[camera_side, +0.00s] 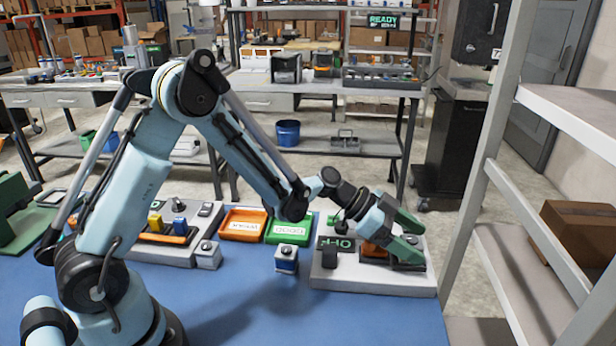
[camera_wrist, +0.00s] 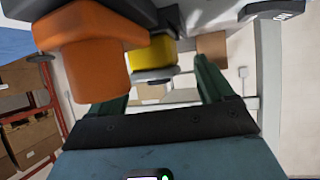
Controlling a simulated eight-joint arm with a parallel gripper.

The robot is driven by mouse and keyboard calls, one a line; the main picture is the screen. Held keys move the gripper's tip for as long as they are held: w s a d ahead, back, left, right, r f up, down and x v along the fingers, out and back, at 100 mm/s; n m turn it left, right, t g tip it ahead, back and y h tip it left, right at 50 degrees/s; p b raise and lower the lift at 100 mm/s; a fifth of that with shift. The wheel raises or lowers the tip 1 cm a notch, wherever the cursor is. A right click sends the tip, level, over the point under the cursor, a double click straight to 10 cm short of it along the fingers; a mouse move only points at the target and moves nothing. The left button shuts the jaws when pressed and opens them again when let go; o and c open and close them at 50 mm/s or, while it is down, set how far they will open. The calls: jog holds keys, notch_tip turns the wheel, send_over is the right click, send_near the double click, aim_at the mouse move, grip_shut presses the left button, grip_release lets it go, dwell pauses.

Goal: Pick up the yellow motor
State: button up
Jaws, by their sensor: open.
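My gripper (camera_side: 413,240) is open, with its green fingers low over the grey station (camera_side: 350,284) at the right of the blue table. The fingers also show in the wrist view (camera_wrist: 160,76). In the wrist view a yellow block-like part (camera_wrist: 157,55), apparently the motor, lies ahead, roughly between the fingers; I cannot tell whether they touch it. An orange part (camera_wrist: 85,60) is close on its left. In the side view the orange part (camera_side: 373,249) shows beside the fingers, and no yellow shows there. Another yellow part (camera_side: 155,222) stands in the left station.
An orange tray (camera_side: 243,224) and a green tray (camera_side: 288,230) sit mid-table. A small box with a black button (camera_side: 287,258) is in front of them. A blue part (camera_side: 180,226) stands in the left station. The front of the table is clear. White shelving (camera_side: 497,200) rises at the right.

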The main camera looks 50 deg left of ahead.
jog(key=shift+w+d+f, duration=0.1)
jog(key=shift+d, duration=0.05)
jog(key=c, duration=1.4)
jog(key=shift+o, duration=0.2)
